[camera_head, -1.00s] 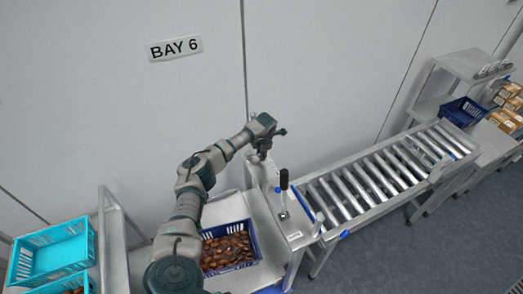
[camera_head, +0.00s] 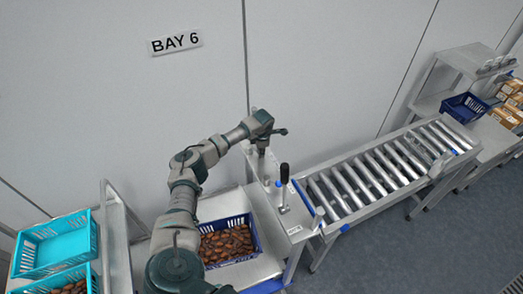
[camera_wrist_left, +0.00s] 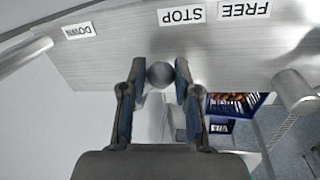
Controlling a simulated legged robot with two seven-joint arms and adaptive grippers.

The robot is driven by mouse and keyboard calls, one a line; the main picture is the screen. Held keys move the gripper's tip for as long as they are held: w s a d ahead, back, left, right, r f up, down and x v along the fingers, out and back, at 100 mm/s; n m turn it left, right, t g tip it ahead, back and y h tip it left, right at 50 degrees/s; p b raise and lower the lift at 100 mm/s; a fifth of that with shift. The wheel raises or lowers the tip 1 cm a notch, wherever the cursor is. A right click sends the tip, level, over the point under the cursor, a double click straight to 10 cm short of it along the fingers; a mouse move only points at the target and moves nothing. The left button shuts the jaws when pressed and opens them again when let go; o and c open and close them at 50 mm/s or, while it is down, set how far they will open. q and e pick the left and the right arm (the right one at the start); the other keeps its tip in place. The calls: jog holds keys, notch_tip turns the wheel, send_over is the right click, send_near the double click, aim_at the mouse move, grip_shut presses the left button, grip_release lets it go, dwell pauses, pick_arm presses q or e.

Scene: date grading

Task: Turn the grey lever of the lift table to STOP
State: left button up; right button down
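The grey lever's round knob (camera_wrist_left: 160,73) shows in the left wrist view, between the two fingertips of my left gripper (camera_wrist_left: 160,78). The fingers stand apart on either side of it, seemingly with narrow gaps. Beyond the knob, the lift table's panel (camera_wrist_left: 110,60) carries upside-down labels: DOWN (camera_wrist_left: 78,31), STOP (camera_wrist_left: 181,15) and FREE (camera_wrist_left: 244,9). The knob lies between DOWN and STOP in the picture, nearer STOP. In the head view my left gripper (camera_head: 270,133) is above the lever's post (camera_head: 262,148). The lever's lower part is mostly hidden. My right gripper is out of view.
A blue crate of dates (camera_head: 258,238) sits below my arm. A roller conveyor (camera_head: 345,222) runs right. Turquoise crates (camera_head: 93,240) stand left. The wall is close behind.

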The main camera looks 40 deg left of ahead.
pick_arm(q)
jog(key=o, duration=0.3)
jog(key=shift+s+a, duration=0.1)
jog(key=shift+s, duration=0.05)
jog(key=shift+r, duration=0.15)
notch_tip(320, 180, up, 11)
jog(key=s+d, duration=0.1)
jog(key=shift+s+d+r, duration=0.15)
jog(key=shift+d+r, duration=0.05)
jog(key=shift+d, duration=0.15)
